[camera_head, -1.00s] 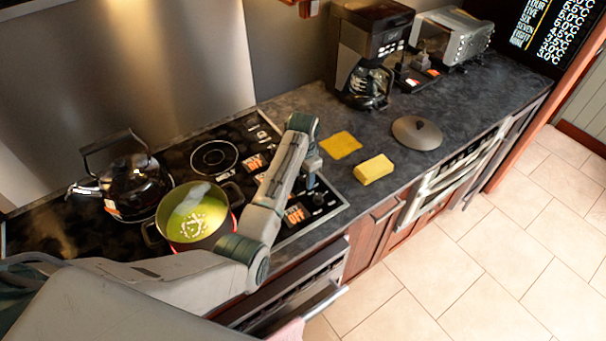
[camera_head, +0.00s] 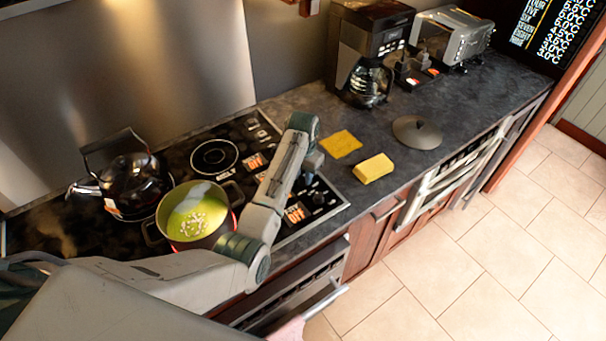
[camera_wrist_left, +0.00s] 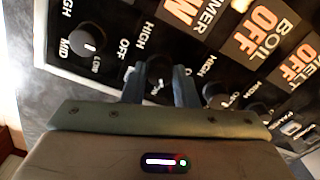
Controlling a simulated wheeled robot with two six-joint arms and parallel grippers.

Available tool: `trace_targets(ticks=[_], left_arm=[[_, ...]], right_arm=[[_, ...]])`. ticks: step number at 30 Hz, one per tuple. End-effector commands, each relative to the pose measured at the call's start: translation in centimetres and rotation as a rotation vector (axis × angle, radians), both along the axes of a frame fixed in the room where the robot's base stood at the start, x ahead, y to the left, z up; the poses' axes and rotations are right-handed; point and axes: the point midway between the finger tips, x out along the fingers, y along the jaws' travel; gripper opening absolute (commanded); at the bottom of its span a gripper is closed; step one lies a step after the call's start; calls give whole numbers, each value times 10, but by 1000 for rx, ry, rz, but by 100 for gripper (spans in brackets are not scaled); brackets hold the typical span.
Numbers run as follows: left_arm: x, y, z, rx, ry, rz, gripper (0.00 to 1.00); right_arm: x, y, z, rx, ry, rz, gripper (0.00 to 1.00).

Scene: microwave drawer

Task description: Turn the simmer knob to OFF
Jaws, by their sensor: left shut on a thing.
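In the left wrist view, my left gripper (camera_wrist_left: 160,88) is shut on a dark round knob (camera_wrist_left: 159,70) on the black control panel. This knob lines up with the orange SIMMER display (camera_wrist_left: 185,12), whose visible letters end in "W"; the display is cut off at the frame's top. The fingers hide the knob's sides. In the head view, my left gripper (camera_head: 307,178) reaches down to the stove's right-hand panel, its tips mostly hidden by the wrist. My right gripper is in neither view.
Other knobs sit close by, one on the left (camera_wrist_left: 88,40) and one on the right (camera_wrist_left: 215,95). A green pot (camera_head: 195,215) and a kettle (camera_head: 125,180) stand on the cooktop. A yellow sponge (camera_head: 373,168) and a pot lid (camera_head: 417,131) lie on the counter.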

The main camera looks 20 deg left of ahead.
Motion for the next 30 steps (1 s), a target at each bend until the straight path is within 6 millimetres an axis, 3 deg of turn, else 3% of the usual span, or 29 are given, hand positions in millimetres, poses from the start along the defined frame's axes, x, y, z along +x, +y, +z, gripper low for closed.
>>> trace_targets(ticks=[18, 30], left_arm=[[0, 0, 1, 1, -1, 581, 4], [1, 0, 1, 0, -2, 857, 4]], right_arm=[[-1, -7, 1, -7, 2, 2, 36], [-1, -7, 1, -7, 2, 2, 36]])
